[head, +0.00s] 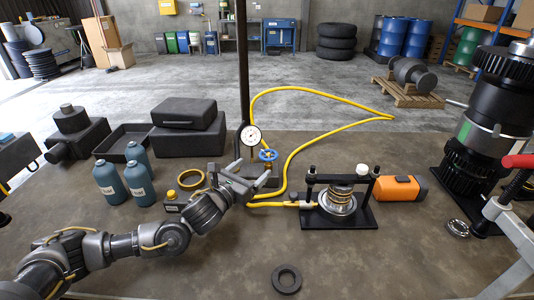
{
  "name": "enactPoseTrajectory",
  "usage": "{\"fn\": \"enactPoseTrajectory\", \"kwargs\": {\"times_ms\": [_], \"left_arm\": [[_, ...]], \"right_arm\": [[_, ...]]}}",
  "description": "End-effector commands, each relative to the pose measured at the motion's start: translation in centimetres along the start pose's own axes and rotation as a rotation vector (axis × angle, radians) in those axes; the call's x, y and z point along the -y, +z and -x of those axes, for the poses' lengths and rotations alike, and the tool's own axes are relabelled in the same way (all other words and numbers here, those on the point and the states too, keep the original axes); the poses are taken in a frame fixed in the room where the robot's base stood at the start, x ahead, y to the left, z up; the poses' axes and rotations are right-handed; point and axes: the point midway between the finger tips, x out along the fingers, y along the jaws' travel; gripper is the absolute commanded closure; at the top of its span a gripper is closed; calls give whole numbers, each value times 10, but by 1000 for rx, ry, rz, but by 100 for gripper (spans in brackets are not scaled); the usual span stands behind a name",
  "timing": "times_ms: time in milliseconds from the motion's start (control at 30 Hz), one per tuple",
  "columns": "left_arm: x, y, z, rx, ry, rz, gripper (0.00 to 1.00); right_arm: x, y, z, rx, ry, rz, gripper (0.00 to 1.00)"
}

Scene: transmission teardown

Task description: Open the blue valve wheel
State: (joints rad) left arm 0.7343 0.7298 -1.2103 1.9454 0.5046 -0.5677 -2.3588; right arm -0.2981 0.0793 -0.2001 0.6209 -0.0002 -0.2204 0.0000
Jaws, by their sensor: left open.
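The blue valve wheel (268,155) is small and sits on a dark valve block (262,179) in the middle of the table. A round white gauge (251,136) stands just behind and left of it. My left gripper (253,175) is open, with its fingers pointing toward the wheel from the front left. The fingertips are close in front of and below the wheel; I cannot tell if they touch it. My right gripper does not show.
A yellow hose (300,152) runs from the valve area to a press fixture with a spring (341,194). Several blue-grey bottles (110,182) and black cases (188,130) stand left. A transmission (490,125) stands right. A dark ring (287,279) lies in front, with clear table around it.

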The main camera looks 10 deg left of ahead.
Motion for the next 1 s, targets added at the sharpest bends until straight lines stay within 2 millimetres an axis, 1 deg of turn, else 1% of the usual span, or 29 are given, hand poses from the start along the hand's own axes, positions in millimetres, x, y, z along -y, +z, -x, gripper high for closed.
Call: {"fn": "enactPoseTrajectory", "kwargs": {"times_ms": [33,67,300,400,500,633,900,933,1000], "left_arm": [[0,5,-9,1,1,-1,20],[1,5,-15,2,0,0,20],[0,5,-60,2,1,0,20],[0,4,-74,2,1,1,20],[0,2,-84,0,2,0,20],[0,2,-90,1,0,1,20],[0,1,-91,1,0,1,20],[0,1,-91,1,1,1,21],[0,1,-91,1,1,1,31]], "right_arm": [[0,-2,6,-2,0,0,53],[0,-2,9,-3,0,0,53],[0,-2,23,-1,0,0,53],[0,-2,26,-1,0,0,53],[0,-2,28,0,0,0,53],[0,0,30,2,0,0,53],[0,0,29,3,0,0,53],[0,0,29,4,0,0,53],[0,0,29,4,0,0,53]]}}
